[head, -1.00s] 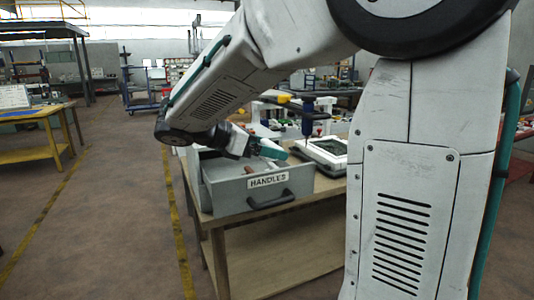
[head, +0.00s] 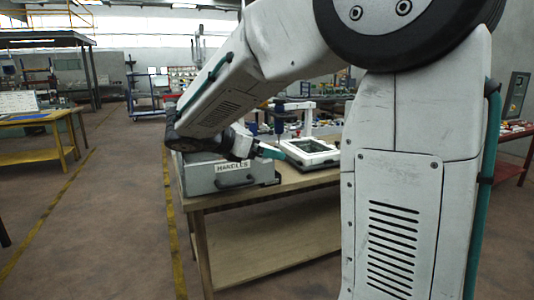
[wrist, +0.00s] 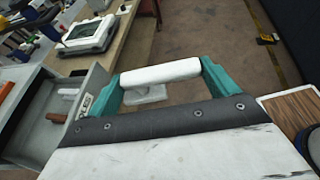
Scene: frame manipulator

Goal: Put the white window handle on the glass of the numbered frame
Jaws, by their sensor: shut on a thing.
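My gripper (wrist: 160,80) has teal fingers and is shut on the white window handle (wrist: 160,73), which spans between the fingertips in the wrist view. A pale, flat piece shows just below its bar; I cannot tell whether it is part of the handle. In the head view my gripper (head: 270,152) is above the table, near the right end of the handles drawer, and the handle is not clearly visible. The frame (head: 316,161) has a white border around dark glass and lies on the table right of my gripper. It also shows at the wrist view's upper left (wrist: 82,47). No number is readable.
The grey drawer box (head: 234,182) labelled HANDLES stands at the table's left end. In the wrist view it holds a reddish-brown piece (wrist: 56,117). A blue-and-white tool stand (head: 307,118) rises behind the frame. Open floor (head: 110,220) lies left of the table.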

